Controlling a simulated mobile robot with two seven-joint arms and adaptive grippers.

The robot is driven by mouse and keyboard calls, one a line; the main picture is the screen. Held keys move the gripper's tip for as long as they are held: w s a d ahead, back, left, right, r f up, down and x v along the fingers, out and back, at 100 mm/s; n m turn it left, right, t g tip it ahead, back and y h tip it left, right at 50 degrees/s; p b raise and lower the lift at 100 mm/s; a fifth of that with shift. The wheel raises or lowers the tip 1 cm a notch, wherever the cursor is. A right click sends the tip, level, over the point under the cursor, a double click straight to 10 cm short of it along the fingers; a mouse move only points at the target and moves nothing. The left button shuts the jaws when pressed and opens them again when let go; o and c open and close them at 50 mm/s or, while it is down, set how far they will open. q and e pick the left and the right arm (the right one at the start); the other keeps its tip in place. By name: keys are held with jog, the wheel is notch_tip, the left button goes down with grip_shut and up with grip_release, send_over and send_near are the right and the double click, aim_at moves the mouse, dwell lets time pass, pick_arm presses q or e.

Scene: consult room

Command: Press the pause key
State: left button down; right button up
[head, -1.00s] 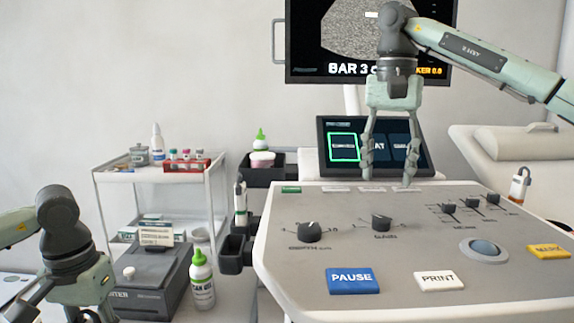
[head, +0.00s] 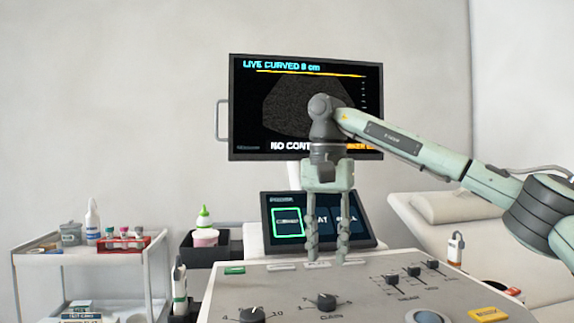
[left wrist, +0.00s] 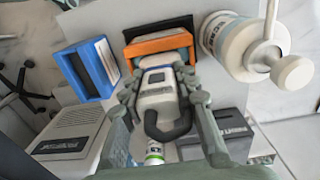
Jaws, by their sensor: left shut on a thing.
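The pause key, blue in the earlier head frame, is below the edge of the head view now. The grey console (head: 370,285) fills the bottom of that view, with its dials and sliders. My right gripper (head: 327,258) hangs fingers down over the console's far edge, in front of the small touch screen (head: 288,222). Its two fingers are apart with nothing between them. My left gripper (left wrist: 163,85) shows only in the left wrist view. It is shut on a white-grey device (left wrist: 157,103) with a small dark window and a black loop.
The monitor (head: 280,120) stands behind my right arm and reads LIVE CURVED 8 cm. A white trolley (head: 85,258) with bottles stands left. A couch (head: 455,208) is at right. An orange-fronted box (left wrist: 158,45), a blue-framed box (left wrist: 88,70) and a white cylinder (left wrist: 240,45) lie close around my left gripper.

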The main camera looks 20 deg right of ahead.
jog(key=shift+s+a+r+m, duration=0.15)
jog(key=shift+a+m, duration=0.1)
jog(key=shift+m, duration=0.25)
jog(key=shift+c, duration=1.1)
jog(key=s+a+m, duration=0.1)
jog(key=m, duration=0.3)
jog(key=s+a+m, duration=0.2)
jog(key=m, duration=0.2)
jog(key=s+a+r+m, duration=0.1)
jog(key=a+m, duration=0.1)
jog(key=m, duration=0.1)
jog(key=shift+s+a+m, duration=0.1)
jog(key=shift+s+m, duration=0.3)
grip_shut()
jog(key=s+a+f+m, duration=0.15)
jog(key=s+m, duration=0.25)
jog(key=m, duration=0.4)
jog(key=s+a+m, duration=0.3)
jog(key=s+m, duration=0.1)
jog(key=m, duration=0.5)
jog(key=shift+s+a+f, duration=0.1)
jog(key=shift+s+f, duration=0.05)
jog(key=shift+f, duration=3.15)
